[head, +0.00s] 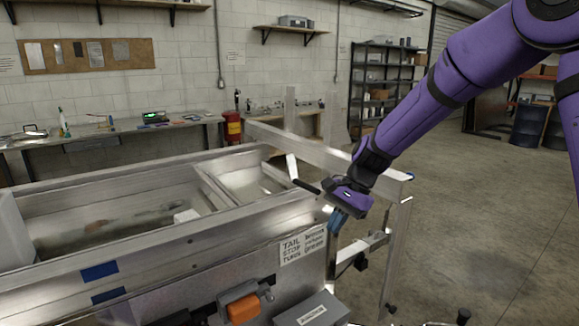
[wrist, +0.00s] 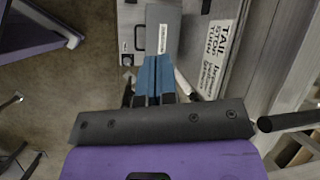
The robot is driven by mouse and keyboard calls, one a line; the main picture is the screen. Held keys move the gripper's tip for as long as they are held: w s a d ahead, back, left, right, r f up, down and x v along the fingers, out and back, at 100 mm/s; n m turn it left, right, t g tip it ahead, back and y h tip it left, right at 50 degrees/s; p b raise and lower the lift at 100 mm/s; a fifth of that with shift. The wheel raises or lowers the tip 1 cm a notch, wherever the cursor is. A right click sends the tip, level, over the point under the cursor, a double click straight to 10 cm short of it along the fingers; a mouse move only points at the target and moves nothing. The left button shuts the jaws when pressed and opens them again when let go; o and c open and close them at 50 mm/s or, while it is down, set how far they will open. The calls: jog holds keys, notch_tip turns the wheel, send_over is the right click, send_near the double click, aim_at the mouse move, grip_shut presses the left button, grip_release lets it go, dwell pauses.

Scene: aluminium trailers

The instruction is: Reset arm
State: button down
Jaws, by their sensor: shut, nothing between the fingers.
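My gripper (head: 338,218) hangs at the end of my purple arm, beside the right rear corner of the aluminium trailer (head: 215,231) in the head view. In the wrist view its blue fingers (wrist: 156,82) are together with nothing between them. The fingers point down past the trailer's end wall. The wrist view shows the trailer's label "TAIL STOP TURN" (wrist: 216,57) to the right of the fingers. The label also shows in the head view (head: 303,247), left of the gripper. I cannot tell whether the gripper touches the trailer.
A grey box (head: 308,311) and an orange lamp (head: 242,304) are at the trailer's end wall. An aluminium frame with an upright (head: 398,240) stands just right of my gripper. A workbench (head: 110,132) lines the back wall. Open concrete floor (head: 480,220) lies to the right.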

jog(key=s+d+r+n+t+h, duration=0.3)
jog(key=s+d+r+n+t, duration=0.1)
jog(key=s+d+r, duration=0.85)
jog(key=s+d+r+n+t+h, duration=0.1)
jog(key=s+d+r+n, duration=0.1)
jog(key=s, duration=0.6)
jog(key=s+d+r+n+t+h, duration=0.1)
jog(key=s+d+r+t, duration=0.1)
jog(key=s+d, duration=0.3)
jog(key=shift+s+n, duration=0.4)
jog(key=shift+s, duration=1.3)
